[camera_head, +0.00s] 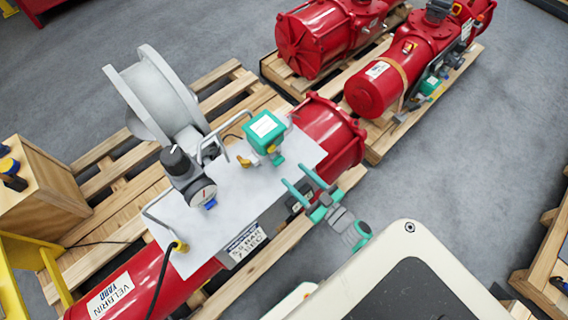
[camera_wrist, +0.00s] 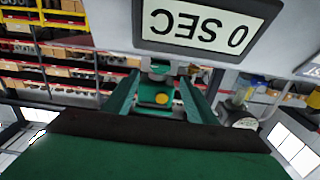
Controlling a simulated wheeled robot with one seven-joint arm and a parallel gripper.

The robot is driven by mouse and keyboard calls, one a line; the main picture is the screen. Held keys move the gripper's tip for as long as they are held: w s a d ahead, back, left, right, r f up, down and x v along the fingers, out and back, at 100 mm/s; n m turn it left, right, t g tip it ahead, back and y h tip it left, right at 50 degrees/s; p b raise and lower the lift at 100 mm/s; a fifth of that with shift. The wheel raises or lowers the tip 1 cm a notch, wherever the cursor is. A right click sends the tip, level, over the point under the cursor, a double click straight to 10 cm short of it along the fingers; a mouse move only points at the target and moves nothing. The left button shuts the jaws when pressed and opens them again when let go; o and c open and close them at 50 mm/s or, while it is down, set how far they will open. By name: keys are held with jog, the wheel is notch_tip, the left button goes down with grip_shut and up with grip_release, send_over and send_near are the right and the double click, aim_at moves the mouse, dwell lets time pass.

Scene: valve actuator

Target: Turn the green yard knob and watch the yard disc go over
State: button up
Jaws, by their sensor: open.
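A green box (camera_head: 265,131) with a white top label stands on the white plate of the red actuator in the head view. A yellow part sits at its lower left. My gripper (camera_head: 294,177) has green fingers and is open, at the lower right of this box, apart from it in the picture. In the wrist view, a green part with a yellow round spot (camera_wrist: 161,98) shows between the two fingers of my gripper (camera_wrist: 160,78). I cannot tell whether this part is the green yard knob or how far away it is. I cannot pick out the yard disc for sure.
A gauge (camera_head: 202,192) and a grey wheel (camera_head: 157,95) stand left of the box. A label plate (camera_head: 246,243) hangs on the near side; a "0 SEC" plate (camera_wrist: 205,24) is close in the wrist view. More red actuators (camera_head: 372,92) lie on pallets behind.

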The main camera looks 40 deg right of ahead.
aim_at(281, 162)
jog(key=w, duration=0.6)
jog(key=shift+w+a, duration=0.25)
jog(key=shift+w, duration=0.05)
jog(key=shift+c, duration=0.7)
jog(key=c, duration=0.9)
